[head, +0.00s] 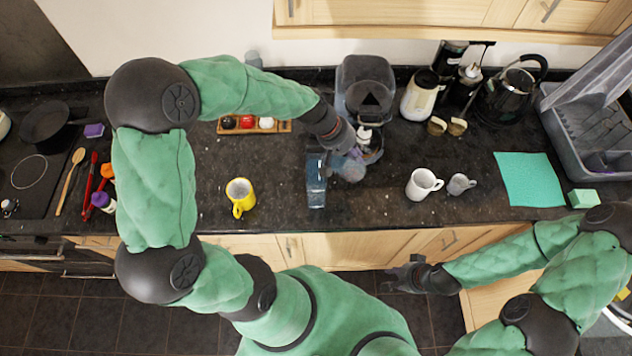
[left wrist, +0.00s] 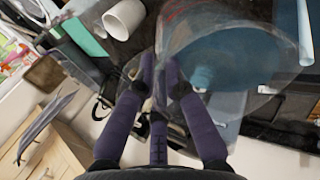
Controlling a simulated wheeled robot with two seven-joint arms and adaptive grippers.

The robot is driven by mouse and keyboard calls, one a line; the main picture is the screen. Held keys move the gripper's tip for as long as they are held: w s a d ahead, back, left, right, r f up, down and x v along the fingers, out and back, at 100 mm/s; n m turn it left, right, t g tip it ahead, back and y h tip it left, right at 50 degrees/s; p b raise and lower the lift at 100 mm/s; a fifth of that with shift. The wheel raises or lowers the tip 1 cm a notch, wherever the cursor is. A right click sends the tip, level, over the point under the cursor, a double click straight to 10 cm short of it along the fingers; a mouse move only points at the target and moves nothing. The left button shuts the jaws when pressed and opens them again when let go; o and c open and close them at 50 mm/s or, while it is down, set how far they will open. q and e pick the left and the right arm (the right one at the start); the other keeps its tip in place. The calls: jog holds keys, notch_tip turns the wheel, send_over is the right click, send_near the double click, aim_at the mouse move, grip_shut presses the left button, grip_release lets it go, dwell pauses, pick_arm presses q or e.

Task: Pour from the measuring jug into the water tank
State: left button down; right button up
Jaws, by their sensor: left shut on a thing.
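The clear measuring jug (head: 350,171) is in my left gripper (head: 354,153), over the counter. In the left wrist view my left gripper (left wrist: 160,75) has its purple fingers at the side of the jug (left wrist: 190,32), which has red marks and a bluish area. The jug's exact tilt is hard to tell. The water tank (head: 316,182) is a narrow, clear bluish box on the counter, just left of the jug in the head view. No stream shows between them. My right gripper (head: 404,276) is low, in front of the counter, away from both; its jaws are too small to read.
A coffee machine (head: 366,78) stands behind the jug. A yellow mug (head: 240,193) is to the left, and a white mug (head: 420,184) and grey cup (head: 460,184) to the right. A teal cloth (head: 529,178) lies farther right. The counter around the yellow mug is clear.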

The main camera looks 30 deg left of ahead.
pick_arm(q)
jog(key=shift+s+a+r+t+h+b, duration=0.2)
jog(key=shift+r+t+h+b, duration=0.55)
jog(key=shift+b, duration=3.2)
dwell(1.2)
jog(key=shift+f+h+b, duration=0.2)
jog(key=shift+h+b, duration=0.05)
jog(key=shift+b, duration=0.1)
jog(key=shift+a+r+b, duration=0.15)
jog(key=shift+r+b, duration=0.05)
jog(key=shift+b, duration=0.85)
dwell(0.4)
jog(key=shift+h+b, duration=0.3)
jog(key=shift+b, duration=0.05)
jog(key=shift+s+a+r+t+b, duration=0.15)
jog(key=shift+r+t+b, duration=0.1)
jog(key=shift+b, duration=0.7)
